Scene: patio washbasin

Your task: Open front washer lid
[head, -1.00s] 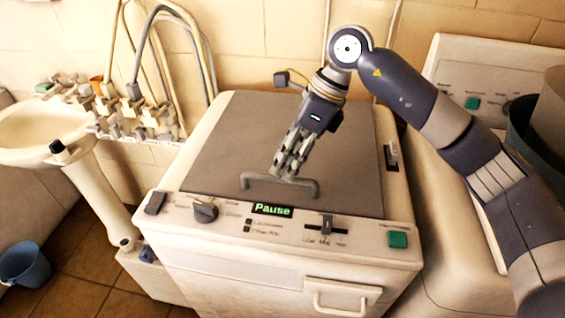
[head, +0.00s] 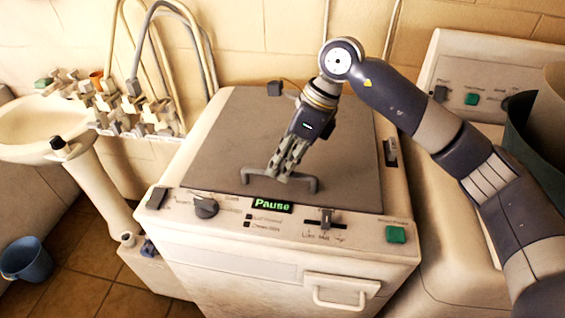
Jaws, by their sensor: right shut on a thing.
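The front washer (head: 240,260) stands in the middle of the head view, with a grey lid (head: 235,130) lying flat and closed on its top. A grey bar handle (head: 303,184) sits at the lid's front edge. My right gripper (head: 278,176) reaches down from above and is shut on the handle's middle part, its fingers hiding some of the bar. The washer's front panel has a lit "Pause" display (head: 272,205), a dark knob (head: 206,208) and a green button (head: 396,234). My left gripper is not in view.
A second white machine (head: 455,125) stands close on the right, with a dark green container (head: 535,115) at its top right. A white washbasin (head: 45,125) and several taps (head: 130,110) with hoses are at the left. A blue bucket (head: 26,259) is on the tiled floor.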

